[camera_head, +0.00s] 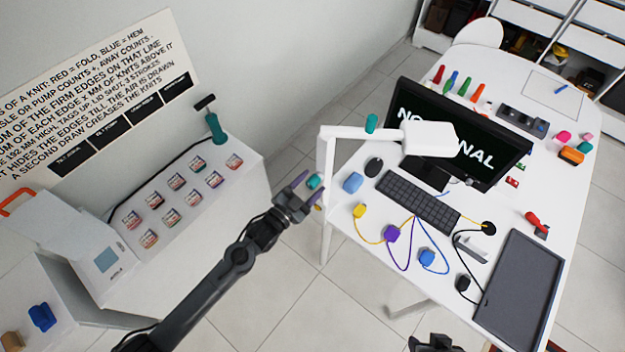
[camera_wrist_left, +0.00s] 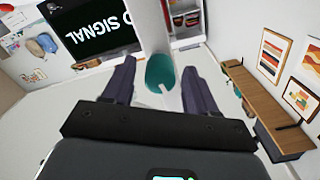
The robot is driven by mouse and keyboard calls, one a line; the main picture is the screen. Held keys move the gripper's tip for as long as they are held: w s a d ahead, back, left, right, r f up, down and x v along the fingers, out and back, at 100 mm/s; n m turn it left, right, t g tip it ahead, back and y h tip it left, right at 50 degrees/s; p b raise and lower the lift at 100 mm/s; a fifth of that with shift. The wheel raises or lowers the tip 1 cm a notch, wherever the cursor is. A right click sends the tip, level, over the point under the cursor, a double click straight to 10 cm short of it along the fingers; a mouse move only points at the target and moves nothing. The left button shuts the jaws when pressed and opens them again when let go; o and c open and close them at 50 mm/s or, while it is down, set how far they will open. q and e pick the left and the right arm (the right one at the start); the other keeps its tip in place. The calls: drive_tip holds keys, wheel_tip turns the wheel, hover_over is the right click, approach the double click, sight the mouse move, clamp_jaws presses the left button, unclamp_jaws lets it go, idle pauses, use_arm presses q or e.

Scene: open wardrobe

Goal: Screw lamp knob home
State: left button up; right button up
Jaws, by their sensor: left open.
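The white desk lamp has an upright post (camera_head: 326,160), a horizontal arm and a boxy white head (camera_head: 430,138) in front of the monitor. One teal knob (camera_head: 371,123) sits on the lamp's arm. Another teal knob (camera_head: 314,181) is beside the post, at the desk's left edge. My left gripper (camera_head: 311,187) is open with its purple fingers on either side of this lower knob. In the left wrist view, the teal knob (camera_wrist_left: 160,73) lies between the fingers with gaps on both sides. A dark part at the bottom edge seems to be my right gripper (camera_head: 435,344), mostly cut off.
The white desk holds a keyboard (camera_head: 418,202), a mouse (camera_head: 374,167), a monitor (camera_head: 460,130), coloured plugs with cables and a dark tray (camera_head: 520,288). A white bench (camera_head: 195,210) with several small packets and a teal-handled pump stands at left. Open floor lies between bench and desk.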

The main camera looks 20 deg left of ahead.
use_arm(q)
clamp_jaws()
drive_tip(key=m, duration=0.4)
drive_tip(key=shift+m, duration=0.4)
drive_tip(key=m, duration=0.3)
drive_tip(key=shift+m+b, duration=0.35)
drive_tip(key=shift+m, duration=0.05)
drive_tip(key=m, duration=0.8)
drive_tip(key=shift+m, duration=0.4)
drive_tip(key=shift+o, duration=0.4)
unclamp_jaws()
